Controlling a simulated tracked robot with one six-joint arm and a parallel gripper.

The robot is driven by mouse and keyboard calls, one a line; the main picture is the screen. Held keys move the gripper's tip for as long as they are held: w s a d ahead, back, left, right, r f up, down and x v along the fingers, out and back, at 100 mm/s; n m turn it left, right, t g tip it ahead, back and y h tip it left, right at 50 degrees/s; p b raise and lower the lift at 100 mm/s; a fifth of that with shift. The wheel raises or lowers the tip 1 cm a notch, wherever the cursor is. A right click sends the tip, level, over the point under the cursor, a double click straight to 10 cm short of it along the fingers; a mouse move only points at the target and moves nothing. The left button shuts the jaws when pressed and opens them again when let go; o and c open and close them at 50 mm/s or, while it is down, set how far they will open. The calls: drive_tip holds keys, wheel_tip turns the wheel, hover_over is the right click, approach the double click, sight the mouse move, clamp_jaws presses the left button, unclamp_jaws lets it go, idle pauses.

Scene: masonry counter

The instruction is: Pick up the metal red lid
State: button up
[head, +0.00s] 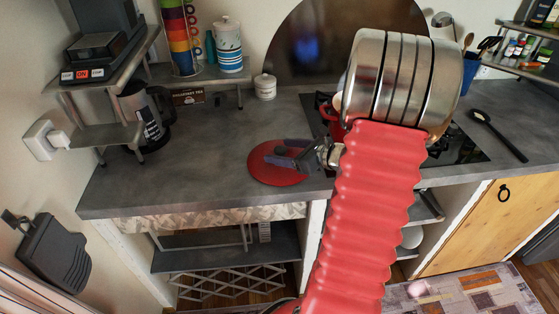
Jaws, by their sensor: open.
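The red lid (270,171) lies flat on the grey counter, left of the stove and close to the counter's front edge. It is round, with a dark knob near its middle. My gripper (283,157) is over the lid, its fingers on either side of the knob. The fingers are open. I cannot tell whether they touch the lid. Part of the lid's right side is hidden behind my gripper.
A red pot (333,122) stands on the black stove (468,147), partly hidden by my arm. A small white jar (265,87) and a dark coffee press (145,121) stand farther back. A black spoon (497,134) lies at the right. The counter (190,165) left of the lid is clear.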

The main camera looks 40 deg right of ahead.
drive_tip(key=shift+w+a+f, duration=0.1)
drive_tip(key=shift+w+f, duration=0.15)
drive_tip(key=shift+w, duration=0.35)
drive_tip(key=shift+c, duration=0.5)
